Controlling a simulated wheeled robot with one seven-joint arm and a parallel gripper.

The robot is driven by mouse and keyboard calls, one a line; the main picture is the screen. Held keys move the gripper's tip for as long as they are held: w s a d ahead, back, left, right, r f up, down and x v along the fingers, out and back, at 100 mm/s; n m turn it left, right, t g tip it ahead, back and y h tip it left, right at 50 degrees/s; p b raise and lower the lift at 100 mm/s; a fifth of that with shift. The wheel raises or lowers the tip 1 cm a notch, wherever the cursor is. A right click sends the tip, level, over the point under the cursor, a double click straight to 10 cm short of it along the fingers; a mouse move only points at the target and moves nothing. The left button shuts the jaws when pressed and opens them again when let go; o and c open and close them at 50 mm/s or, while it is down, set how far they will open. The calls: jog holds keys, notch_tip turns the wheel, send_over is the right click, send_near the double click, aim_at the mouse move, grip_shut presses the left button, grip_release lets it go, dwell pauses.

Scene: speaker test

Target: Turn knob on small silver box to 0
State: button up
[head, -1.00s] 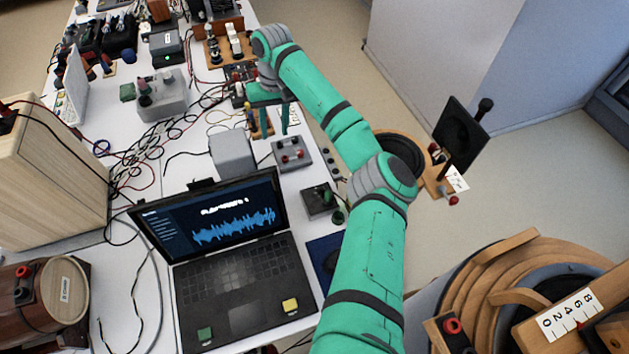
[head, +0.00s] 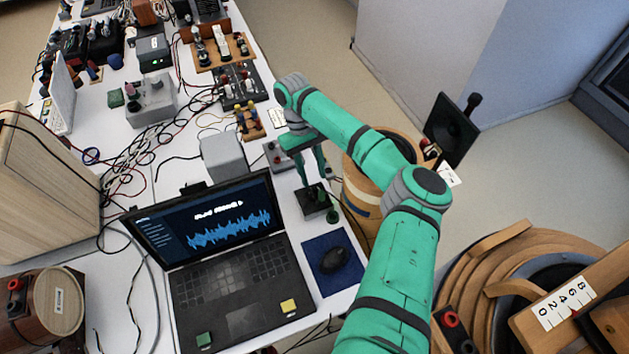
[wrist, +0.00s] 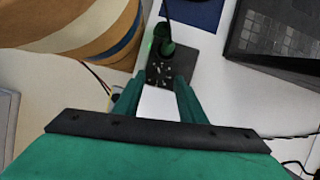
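My gripper (head: 316,178) points down over the table's right edge, its two green fingers apart with nothing between them. Just below the fingertips is a small dark grey box (head: 309,208) with a green knob or plug on top. In the wrist view this box (wrist: 183,62) lies just beyond the open fingertips (wrist: 159,82). It has white marks around a dark spot and a green round part (wrist: 164,46) at its far side. I cannot tell any knob setting. A grey box with red knobs (head: 272,155) sits behind my gripper, partly hidden. I cannot tell which is the silver box.
A laptop (head: 215,260) stands to the left, and a mouse (head: 333,260) on a blue mat (head: 320,283) is in front. A plain grey box (head: 224,157) is behind the laptop. A wooden round speaker (head: 360,190) stands close to the right of my gripper.

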aim_at(316, 186)
jog(key=shift+x, duration=1.7)
grip_shut()
jog(key=shift+n+t+h, duration=0.3)
jog(key=shift+n+h, duration=0.2)
jog(key=shift+n, duration=1)
grip_release()
jog(key=shift+r, duration=0.1)
jog(key=v, duration=1)
jog(key=shift+a+r, duration=0.2)
jog(key=shift+r, duration=0.1)
